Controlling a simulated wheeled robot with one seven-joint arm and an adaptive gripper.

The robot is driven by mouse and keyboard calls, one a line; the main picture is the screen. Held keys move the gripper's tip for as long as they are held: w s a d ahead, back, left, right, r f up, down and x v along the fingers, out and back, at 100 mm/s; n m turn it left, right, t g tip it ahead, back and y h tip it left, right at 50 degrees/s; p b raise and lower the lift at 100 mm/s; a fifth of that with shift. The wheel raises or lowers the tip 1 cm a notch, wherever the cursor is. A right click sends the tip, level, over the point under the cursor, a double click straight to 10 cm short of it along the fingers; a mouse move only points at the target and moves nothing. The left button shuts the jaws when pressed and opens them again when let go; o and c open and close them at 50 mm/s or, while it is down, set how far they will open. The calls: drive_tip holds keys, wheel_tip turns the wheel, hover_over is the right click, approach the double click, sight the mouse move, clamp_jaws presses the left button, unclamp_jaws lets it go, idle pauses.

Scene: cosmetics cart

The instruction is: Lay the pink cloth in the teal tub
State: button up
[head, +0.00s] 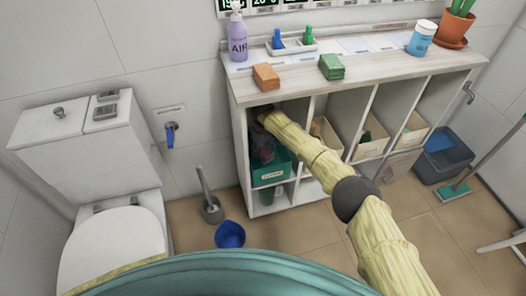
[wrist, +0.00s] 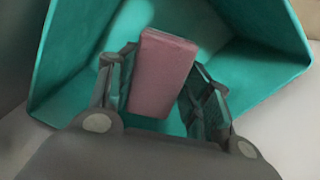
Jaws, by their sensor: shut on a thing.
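The pink cloth (wrist: 163,74) is a folded block between the two fingers of my gripper (wrist: 160,88) in the wrist view. My gripper is shut on it. The teal tub (wrist: 75,55) opens around and beyond the cloth, its inner walls showing on both sides. I cannot tell whether the cloth touches the tub's floor. In the head view the teal tub (head: 270,174) sits in the upper left compartment of the shelf unit, with a label on its front. My arm reaches into that compartment, and my gripper is mostly in shadow there.
The shelf unit (head: 350,84) has cream bins (head: 370,146) in compartments to the right. On its top stand a purple bottle (head: 238,40), orange (head: 266,77) and green (head: 331,67) blocks. A toilet (head: 115,240) is at left. A blue bucket (head: 230,235) stands on the floor.

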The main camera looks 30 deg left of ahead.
sight(263, 150)
drive_tip(key=shift+f+b, duration=0.6)
drive_tip(key=shift+b, duration=0.05)
drive_tip(key=o, duration=0.9)
drive_tip(key=shift+r, duration=0.1)
drive_tip(key=shift+r+p, duration=0.6)
drive_tip(key=shift+p, duration=0.15)
wheel_tip(263, 150, up, 7)
drive_tip(key=p, duration=0.2)
drive_tip(key=shift+r+p, duration=0.2)
drive_tip(key=shift+p, duration=0.2)
